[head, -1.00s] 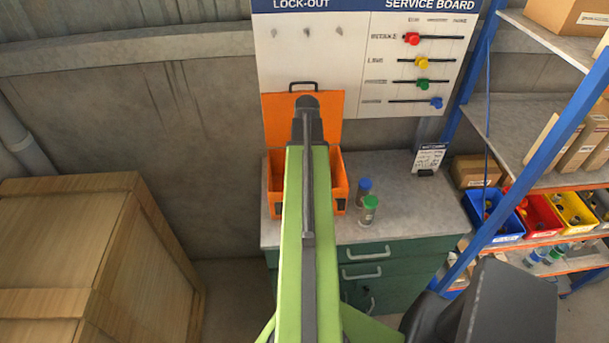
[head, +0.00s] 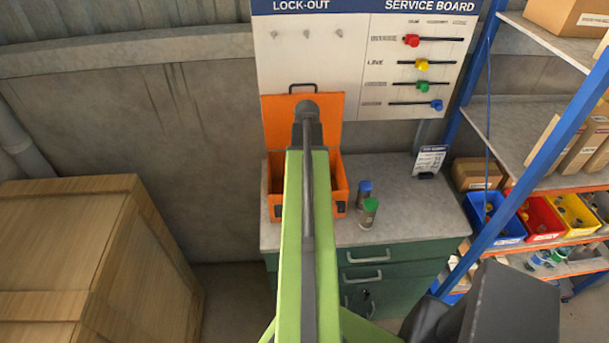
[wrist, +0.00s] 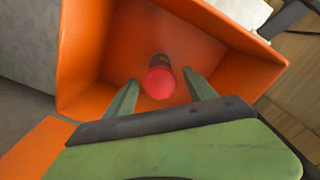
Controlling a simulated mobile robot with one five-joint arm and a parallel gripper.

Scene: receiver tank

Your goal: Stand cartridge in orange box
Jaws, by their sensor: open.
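The orange box (head: 338,190) stands on the bench with its lid up, partly hidden behind my arm in the head view. In the wrist view I look down into the open orange box (wrist: 85,60). A red-capped cartridge (wrist: 160,82) with a dark body is inside it, looking roughly upright with the cap toward me. My gripper (wrist: 160,84) is open, with one green finger on each side of the cartridge and visible gaps. Whether the cartridge's base touches the box floor is hard to tell. My gripper is hidden in the head view.
Blue-capped (head: 364,192) and green-capped (head: 369,213) cartridges stand on the bench (head: 400,210) right of the box. A small sign (head: 429,160) stands farther right. A wooden crate (head: 80,260) is at the left, and shelving with coloured bins (head: 535,217) at the right.

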